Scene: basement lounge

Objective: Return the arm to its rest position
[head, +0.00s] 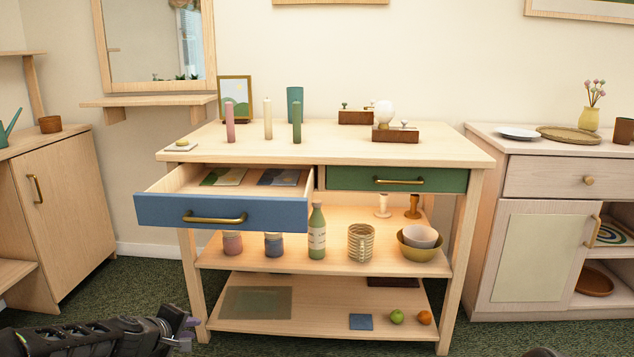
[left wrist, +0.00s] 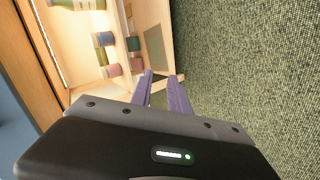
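My left arm comes in low from the left in the head view. Its gripper (head: 189,332) has purple fingers and is in front of the wooden console's lower left, above the carpet. In the left wrist view the two fingers (left wrist: 162,82) stand apart with nothing between them. My right gripper does not show; only a small dark part, perhaps of my right arm, is at the bottom right edge of the head view.
The console's blue drawer (head: 222,212) is pulled open, with flat cards inside. The green drawer (head: 397,180) is shut. Jars, a bottle (head: 317,232) and bowls stand on the middle shelf (head: 285,262). Cabinets flank the console; the green carpet (head: 120,290) in front is clear.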

